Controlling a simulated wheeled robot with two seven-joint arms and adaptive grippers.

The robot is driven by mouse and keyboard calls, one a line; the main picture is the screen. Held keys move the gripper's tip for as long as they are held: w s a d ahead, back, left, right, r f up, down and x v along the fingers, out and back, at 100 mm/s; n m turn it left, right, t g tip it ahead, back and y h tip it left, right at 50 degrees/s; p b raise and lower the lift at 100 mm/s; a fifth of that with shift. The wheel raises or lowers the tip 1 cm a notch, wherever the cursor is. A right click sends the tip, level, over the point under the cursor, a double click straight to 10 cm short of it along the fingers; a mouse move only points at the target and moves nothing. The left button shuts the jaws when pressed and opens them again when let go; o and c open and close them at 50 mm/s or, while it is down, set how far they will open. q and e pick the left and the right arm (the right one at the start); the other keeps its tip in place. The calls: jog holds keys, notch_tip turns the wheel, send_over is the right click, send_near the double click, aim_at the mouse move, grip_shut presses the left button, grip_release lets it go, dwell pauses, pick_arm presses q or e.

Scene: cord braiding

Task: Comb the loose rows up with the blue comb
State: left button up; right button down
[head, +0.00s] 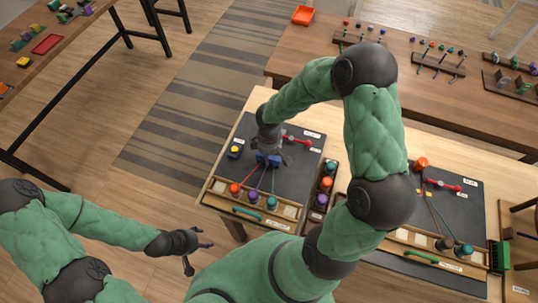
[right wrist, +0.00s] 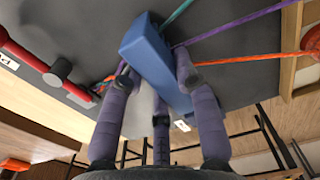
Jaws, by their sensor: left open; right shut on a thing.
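My right gripper (head: 268,150) is shut on the blue comb (head: 267,160) above the dark board on the left half of the table. In the right wrist view the blue comb (right wrist: 158,62) sits between the fingers, beside the teal cord (right wrist: 178,10), purple cord (right wrist: 232,28) and orange cord (right wrist: 240,59). Whether its teeth are among the cords is hidden. The cords run toward an orange bobbin (head: 235,188), a purple bobbin (head: 252,193) and a teal bobbin (head: 271,203). My left gripper (head: 202,248) is open and empty, off the table's left side.
A red peg fixture (head: 297,140) stands beyond the comb. A dark rack of bobbins (head: 325,185) stands right of the board. A second board (head: 458,212) with cords lies further right.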

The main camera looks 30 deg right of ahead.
jog(key=shift+w+d, duration=0.15)
jog(key=shift+d, duration=0.05)
jog(key=shift+w+d+p, duration=0.3)
jog(key=shift+w+d, duration=0.25)
jog(key=shift+d, duration=0.1)
jog(key=shift+w+d, duration=0.2)
jog(key=shift+w+d, duration=0.1)
jog(key=shift+d, duration=0.05)
jog(key=shift+r, duration=0.15)
dwell(0.4)
notch_tip(320, 180, up, 9)
jog(key=p, duration=0.6)
jog(key=shift+s+a+p, duration=0.35)
jog(key=shift+a+p, duration=0.05)
jog(key=shift+a, duration=0.05)
